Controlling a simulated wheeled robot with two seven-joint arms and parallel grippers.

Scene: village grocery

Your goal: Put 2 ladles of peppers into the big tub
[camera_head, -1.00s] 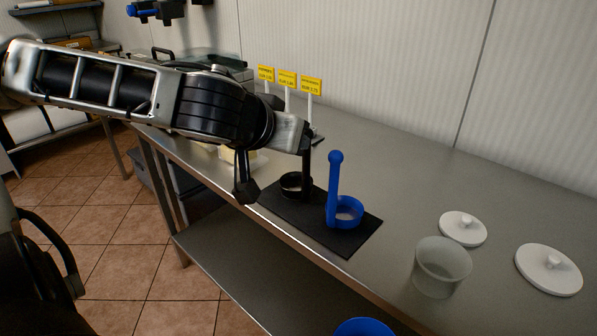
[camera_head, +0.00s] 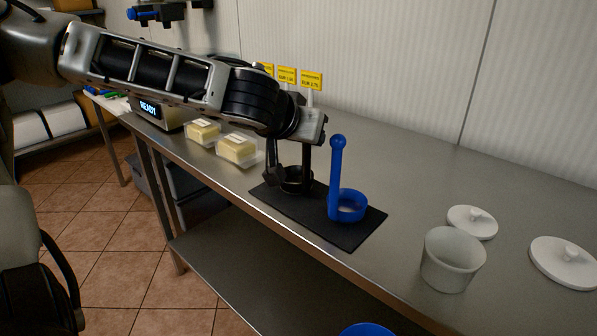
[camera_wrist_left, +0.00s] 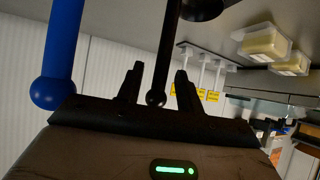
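My left gripper (camera_head: 288,168) reaches down over the black mat to the black ladle (camera_head: 297,187), which stands there with its cup on the mat. In the left wrist view the black ladle's ball-ended handle (camera_wrist_left: 163,60) lies between the two spread fingers, with gaps on both sides. The blue ladle (camera_head: 350,207) stands upright just right of it; its handle (camera_wrist_left: 62,50) shows outside the fingers in the wrist view. A whitish tub (camera_head: 450,262) stands open on the counter at right; I cannot tell whether it is the big one. No peppers show. My right gripper is out of view.
Wrapped yellow blocks (camera_head: 237,148) lie left of the mat (camera_head: 340,236). Yellow price signs (camera_head: 311,80) stand behind the arm. A blue rim (camera_head: 367,329) shows at the bottom edge.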

